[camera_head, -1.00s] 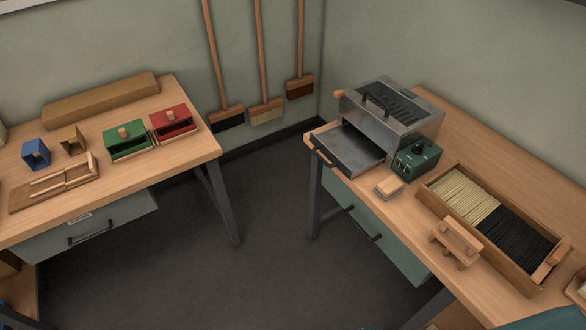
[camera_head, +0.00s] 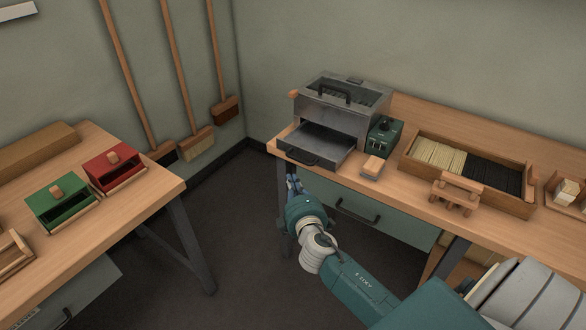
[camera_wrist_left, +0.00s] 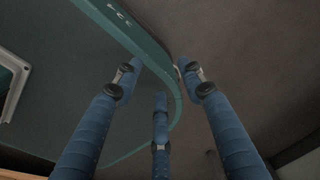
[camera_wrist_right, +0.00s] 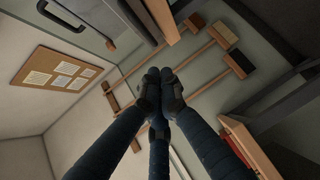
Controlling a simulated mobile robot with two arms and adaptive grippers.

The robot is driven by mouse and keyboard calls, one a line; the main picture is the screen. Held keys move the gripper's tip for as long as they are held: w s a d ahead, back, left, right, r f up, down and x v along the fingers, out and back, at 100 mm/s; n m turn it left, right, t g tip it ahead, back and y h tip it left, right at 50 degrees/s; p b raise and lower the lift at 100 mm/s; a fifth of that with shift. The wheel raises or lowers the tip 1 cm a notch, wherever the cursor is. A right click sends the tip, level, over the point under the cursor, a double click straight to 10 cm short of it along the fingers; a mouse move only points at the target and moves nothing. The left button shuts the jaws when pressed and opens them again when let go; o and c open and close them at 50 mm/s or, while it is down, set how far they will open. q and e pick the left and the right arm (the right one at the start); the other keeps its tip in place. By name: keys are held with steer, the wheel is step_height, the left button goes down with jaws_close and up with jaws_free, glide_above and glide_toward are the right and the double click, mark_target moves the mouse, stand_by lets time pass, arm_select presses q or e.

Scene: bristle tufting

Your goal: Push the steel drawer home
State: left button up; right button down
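The steel drawer (camera_head: 318,145) sticks out of the front of the steel box (camera_head: 343,108) on the right-hand bench. Its dark handle (camera_head: 302,158) is on its front face. My right gripper (camera_head: 292,180) is in front of the bench edge, below the drawer front and apart from it. In the right wrist view its fingertips (camera_wrist_right: 161,78) are together with nothing seen between them; a dark loop handle (camera_wrist_right: 62,16) shows at the upper left. My left gripper (camera_wrist_left: 165,75) has its fingers spread and empty; the head view does not show it.
A bristle tray (camera_head: 515,205) lies farther right. The green bench drawer (camera_head: 395,221) is below. Brooms (camera_head: 197,143) hang on the wall at left.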

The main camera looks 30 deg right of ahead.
arm_select(q)
steer(key=shift+w+a, duration=0.25)
steer(key=shift+a, duration=0.25)
steer(key=shift+w+a, duration=0.25)
steer(key=shift+a, duration=0.25)
arm_select(e)
steer(key=w+d+f, duration=0.1)
steer(key=w+d, duration=0.4)
steer(key=w, duration=0.1)
steer(key=shift+w+f, duration=0.25)
steer(key=shift+f, duration=0.1)
arm_select(q)
steer(key=shift+d, duration=0.1)
